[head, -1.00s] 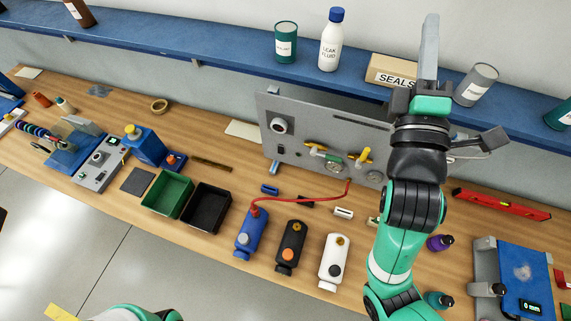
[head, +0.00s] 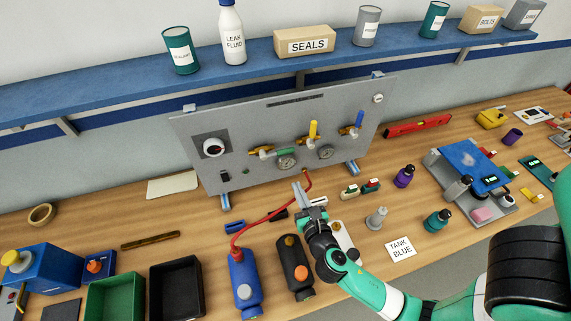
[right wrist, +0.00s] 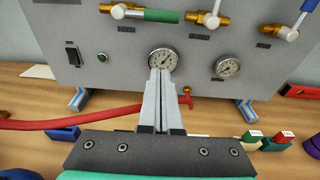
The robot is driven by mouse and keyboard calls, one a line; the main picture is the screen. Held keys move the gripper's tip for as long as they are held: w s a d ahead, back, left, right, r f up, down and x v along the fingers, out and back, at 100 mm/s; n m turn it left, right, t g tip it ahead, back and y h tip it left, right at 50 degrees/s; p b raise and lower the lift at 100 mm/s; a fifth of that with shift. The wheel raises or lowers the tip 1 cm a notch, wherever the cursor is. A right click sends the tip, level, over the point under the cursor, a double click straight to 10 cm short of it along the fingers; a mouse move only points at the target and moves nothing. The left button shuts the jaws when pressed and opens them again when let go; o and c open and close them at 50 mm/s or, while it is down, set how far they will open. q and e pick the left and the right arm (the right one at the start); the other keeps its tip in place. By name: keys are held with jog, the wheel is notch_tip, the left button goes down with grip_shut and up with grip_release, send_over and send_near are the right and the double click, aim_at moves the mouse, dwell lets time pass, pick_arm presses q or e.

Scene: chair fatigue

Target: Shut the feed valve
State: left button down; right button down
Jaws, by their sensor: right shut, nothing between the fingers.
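A grey upright panel (head: 240,125) carries three brass valves in a row. The left valve's green handle (head: 282,151) lies horizontal, also in the right wrist view (right wrist: 162,15). The middle valve's yellow handle (head: 313,130) stands upright. The right valve's blue handle (head: 359,119) points up, tilted slightly right. My right gripper (head: 302,188) is shut and empty, low in front of the panel and below the valves. In the right wrist view its fingertips (right wrist: 160,72) overlap a gauge (right wrist: 163,60). My left gripper is out of view.
A red hose (head: 268,217) runs from the panel's lower edge to a blue tank (head: 244,285). Bins, small bottles and a scale-like device (head: 470,170) occupy the bench. A blue shelf (head: 120,92) with cans runs above the panel.

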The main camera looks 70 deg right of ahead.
aim_at(279, 153)
jog(key=shift+d, duration=0.1)
jog(key=x, duration=0.9)
jog(key=shift+w+b, duration=0.1)
jog(key=shift+b, duration=0.25)
jog(key=shift+r+p, duration=1.15)
jog(key=shift+r, duration=0.75)
jog(key=shift+r, duration=0.1)
